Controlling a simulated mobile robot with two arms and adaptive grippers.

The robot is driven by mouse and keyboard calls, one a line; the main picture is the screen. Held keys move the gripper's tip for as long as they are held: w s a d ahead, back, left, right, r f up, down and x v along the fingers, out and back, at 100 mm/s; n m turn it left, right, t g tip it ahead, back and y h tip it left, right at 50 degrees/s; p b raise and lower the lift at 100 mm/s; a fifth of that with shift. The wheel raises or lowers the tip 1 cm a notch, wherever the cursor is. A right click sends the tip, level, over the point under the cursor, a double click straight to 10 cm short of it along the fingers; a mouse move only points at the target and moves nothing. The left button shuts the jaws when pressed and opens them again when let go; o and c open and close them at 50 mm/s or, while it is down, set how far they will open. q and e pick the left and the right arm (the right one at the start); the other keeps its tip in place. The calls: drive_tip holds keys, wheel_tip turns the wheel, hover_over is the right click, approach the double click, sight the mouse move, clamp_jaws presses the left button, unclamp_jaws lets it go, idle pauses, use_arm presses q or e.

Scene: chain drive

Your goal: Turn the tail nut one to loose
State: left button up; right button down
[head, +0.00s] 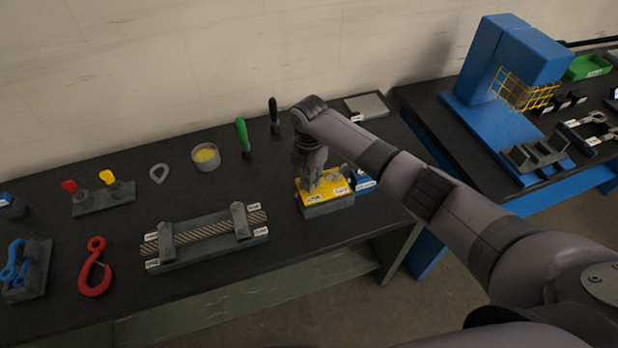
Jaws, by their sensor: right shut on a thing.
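My right gripper (312,182) points down onto a yellow-topped grey block (327,203) on the black bench. Its jaws are shut on a small part on top of the block, which seems to be a tail nut; the fingers mostly hide it, and its turn cannot be read. Small white labels (342,191) with tiny lettering sit on the yellow top. My left gripper is not in view.
Left of the block is a rope fixture (203,254) with two upright clamps. A blue machine (487,105) with a yellow guard stands right.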

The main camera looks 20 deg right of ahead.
drive_tip(key=shift+s+f+n+b, duration=0.1)
drive_tip(key=shift+n+b, duration=0.05)
drive_tip(key=shift+n, duration=0.7)
drive_tip(key=shift+s+f+n+b, duration=0.1)
drive_tip(key=shift+n+b, duration=0.05)
drive_tip(key=shift+n, duration=0.7)
drive_tip(key=c, duration=1.7)
unclamp_jaws()
drive_tip(key=shift+w, duration=0.1)
drive_tip(key=shift+r, duration=0.25)
wheel_tip(320, 180, up, 12)
drive_tip(key=shift+f, duration=0.25)
